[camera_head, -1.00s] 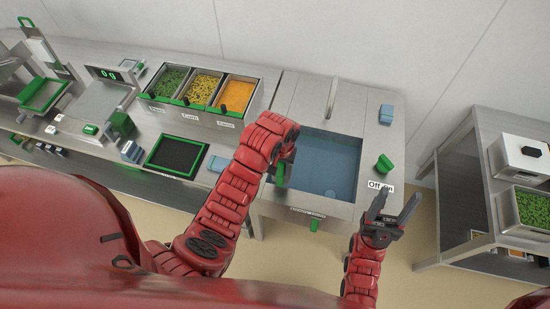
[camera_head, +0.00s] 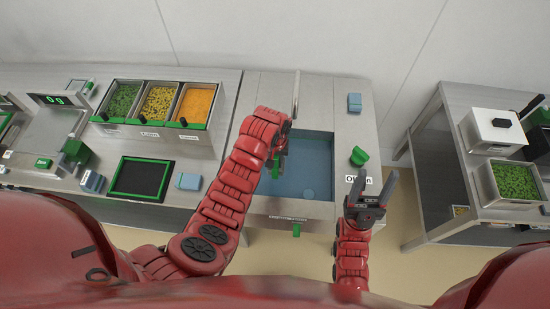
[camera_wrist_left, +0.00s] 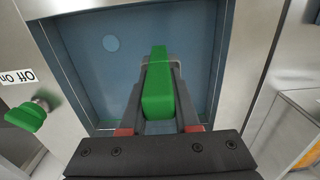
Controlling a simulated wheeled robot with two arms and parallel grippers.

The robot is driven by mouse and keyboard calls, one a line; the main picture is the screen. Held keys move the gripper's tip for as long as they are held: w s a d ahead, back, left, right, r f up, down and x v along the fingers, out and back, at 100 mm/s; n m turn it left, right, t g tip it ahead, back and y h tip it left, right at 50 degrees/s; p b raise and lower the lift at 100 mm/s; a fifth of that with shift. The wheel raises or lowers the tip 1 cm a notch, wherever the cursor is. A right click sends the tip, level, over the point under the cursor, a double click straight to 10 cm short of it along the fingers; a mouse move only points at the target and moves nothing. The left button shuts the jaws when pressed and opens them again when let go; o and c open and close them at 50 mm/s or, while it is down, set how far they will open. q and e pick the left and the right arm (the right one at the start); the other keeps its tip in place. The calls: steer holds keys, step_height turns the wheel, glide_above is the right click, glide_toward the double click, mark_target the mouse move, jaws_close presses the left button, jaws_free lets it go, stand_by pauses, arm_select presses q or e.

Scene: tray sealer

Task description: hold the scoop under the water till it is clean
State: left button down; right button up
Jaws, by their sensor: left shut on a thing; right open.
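My left gripper (camera_head: 279,151) is shut on the scoop's green handle (camera_wrist_left: 157,90) and holds it over the sink basin (camera_head: 318,160). In the left wrist view the handle lies between the fingers, with a little of the metal scoop beyond it; the rest is hidden. The tap spout (camera_head: 296,95) rises behind the basin. A green tap knob (camera_head: 359,156) stands right of the basin by an Off/On label (camera_head: 357,179). I cannot make out running water or dirt on the scoop. My right gripper (camera_head: 372,186) is open and empty at the sink's front right.
A blue block (camera_head: 354,102) sits at the sink's back right corner. Another blue block (camera_head: 188,181) and a black green-rimmed mat (camera_head: 141,179) lie left of the sink. Bins of food (camera_head: 161,103) stand behind them. A separate steel table (camera_head: 428,150) is on the right, across a floor gap.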

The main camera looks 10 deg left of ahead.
arm_select(q)
step_height(320, 180, down, 14)
steer(key=b, duration=0.8)
steer(key=shift+b, duration=0.35)
steer(key=shift+s, duration=0.1)
stand_by(2.7)
step_height(320, 180, up, 20)
steer(key=p, duration=1)
stand_by(0.3)
